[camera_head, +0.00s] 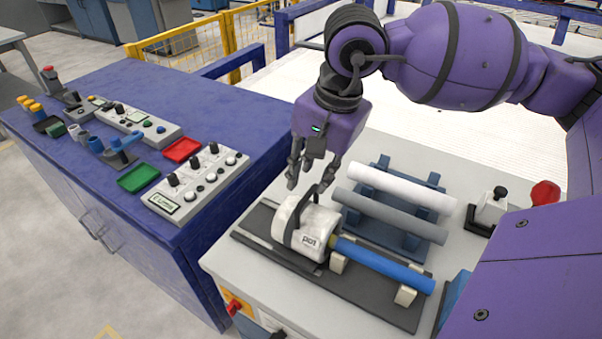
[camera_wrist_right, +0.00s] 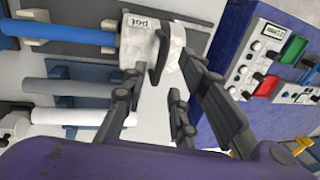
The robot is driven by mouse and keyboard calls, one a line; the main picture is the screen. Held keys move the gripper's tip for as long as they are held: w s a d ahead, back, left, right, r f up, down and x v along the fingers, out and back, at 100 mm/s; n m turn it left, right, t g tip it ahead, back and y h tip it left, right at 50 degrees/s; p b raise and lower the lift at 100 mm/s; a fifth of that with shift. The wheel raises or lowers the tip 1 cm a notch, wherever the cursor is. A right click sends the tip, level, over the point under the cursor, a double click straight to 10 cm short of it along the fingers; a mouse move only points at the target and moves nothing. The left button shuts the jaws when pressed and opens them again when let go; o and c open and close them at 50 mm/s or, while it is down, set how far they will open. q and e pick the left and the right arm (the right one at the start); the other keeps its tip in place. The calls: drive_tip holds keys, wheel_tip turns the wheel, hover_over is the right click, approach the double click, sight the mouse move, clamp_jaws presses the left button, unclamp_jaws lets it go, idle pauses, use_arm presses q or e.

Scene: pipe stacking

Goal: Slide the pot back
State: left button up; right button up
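The pot (camera_head: 307,233) is a white block with a black handle and the label "pot". It sits on a dark rail base (camera_head: 375,298) on the grey worktop, and also shows at the top of the right wrist view (camera_wrist_right: 143,38). A blue pipe (camera_head: 388,266) lies on small supports, its near-pot end meeting the pot by a yellowish section. My right gripper (camera_head: 311,184) is open above the pot, fingers pointing down. In the wrist view the handle (camera_wrist_right: 160,52) shows between the spread fingers (camera_wrist_right: 166,80); contact cannot be told. My left gripper is out of view.
White (camera_head: 400,187) and grey (camera_head: 388,214) pipes lie on a blue rack behind the rail. A red button (camera_head: 545,193) stands at the right. A blue cabinet (camera_head: 255,110) at the left carries control boxes (camera_head: 197,185), a green tray (camera_head: 138,179) and a red tray (camera_head: 182,151).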

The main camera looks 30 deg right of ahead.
sight(305, 198)
drive_tip(key=f, duration=0.4)
drive_tip(key=shift+w+a+f, duration=0.15)
drive_tip(key=shift+w+a, duration=0.05)
drive_tip(key=shift+w, duration=0.2)
drive_tip(key=shift+w+f, duration=0.1)
drive_tip(key=shift+f, duration=0.45)
clamp_jaws()
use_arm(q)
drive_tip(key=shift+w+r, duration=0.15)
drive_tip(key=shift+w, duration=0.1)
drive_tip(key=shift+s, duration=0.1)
